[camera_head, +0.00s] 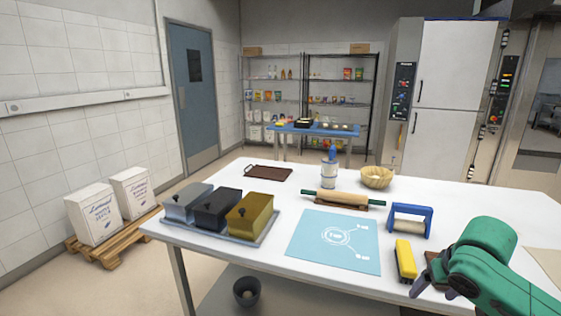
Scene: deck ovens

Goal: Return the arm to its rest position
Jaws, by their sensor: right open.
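My right arm comes in from the lower right, with a green shell. My right gripper (432,287) is open at its front end, over the near right part of the white table (440,196). I see nothing held in it. Its fingers are small here and partly hidden by the green shell. A yellow-topped brush or scraper (405,260) lies just to the left of the gripper, and a brown item behind the arm is mostly covered. My left gripper is not in view.
A blue-handled roller (409,220), a rolling pin (343,200), a light blue mat (330,253) and a basket (377,177) are on the table. Three lidded tins, the gold one (250,216) nearest, stand on a tray at left. The table's far right is clear.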

